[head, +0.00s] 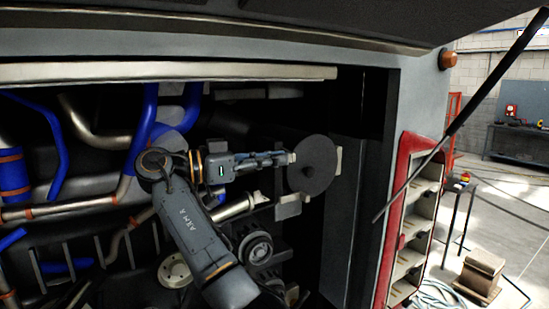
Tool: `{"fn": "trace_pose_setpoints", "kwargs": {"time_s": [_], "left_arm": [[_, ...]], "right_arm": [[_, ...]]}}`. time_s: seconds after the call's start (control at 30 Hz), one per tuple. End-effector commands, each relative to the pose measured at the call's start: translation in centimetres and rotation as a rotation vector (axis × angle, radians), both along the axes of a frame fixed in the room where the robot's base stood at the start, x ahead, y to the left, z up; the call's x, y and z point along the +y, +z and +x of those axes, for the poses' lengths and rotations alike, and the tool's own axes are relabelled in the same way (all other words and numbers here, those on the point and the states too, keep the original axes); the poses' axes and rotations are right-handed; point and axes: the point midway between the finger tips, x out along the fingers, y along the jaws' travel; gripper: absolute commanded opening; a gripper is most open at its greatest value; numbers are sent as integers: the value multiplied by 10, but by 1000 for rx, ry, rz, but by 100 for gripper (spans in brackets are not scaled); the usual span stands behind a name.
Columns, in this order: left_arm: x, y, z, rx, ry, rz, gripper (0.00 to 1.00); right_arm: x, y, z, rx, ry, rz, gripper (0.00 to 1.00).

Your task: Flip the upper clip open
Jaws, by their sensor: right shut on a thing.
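My right gripper (285,159) reaches to the right inside the open bay. Its fingers are shut on a small pale part at the left edge of a dark round disc (317,168). This part may be the upper clip, but it is too small and covered by the fingertips to be sure. A pale bracket (289,208) sits below the disc, and another pale edge shows at the disc's right side. I cannot make out a lower clip clearly. My left gripper is not in view.
Blue hoses (143,115) and metal pipes fill the bay's left side. A light rail (170,72) runs above, and a dark post bounds the right. A red-framed shelf (411,222) and a black strut (460,118) stand further right.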

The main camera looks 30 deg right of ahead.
Motion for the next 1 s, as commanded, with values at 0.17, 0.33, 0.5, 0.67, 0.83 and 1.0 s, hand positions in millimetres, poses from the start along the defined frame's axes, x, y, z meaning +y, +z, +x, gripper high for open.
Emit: {"fn": "trace_pose_setpoints", "kwargs": {"time_s": [0.17,0.33,0.5,0.67,0.83,1.0], "left_arm": [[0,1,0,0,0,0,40],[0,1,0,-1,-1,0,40],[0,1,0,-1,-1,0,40],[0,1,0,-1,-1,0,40],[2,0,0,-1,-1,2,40],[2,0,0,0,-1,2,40]], "right_arm": [[0,1,0,-3,-9,-1,0],[0,1,0,-3,-9,-1,0],[0,1,0,-2,-8,-1,23],[0,1,0,-1,-8,-1,34],[0,0,0,-1,-8,0,34],[14,0,2,1,-6,-1,34]]}}
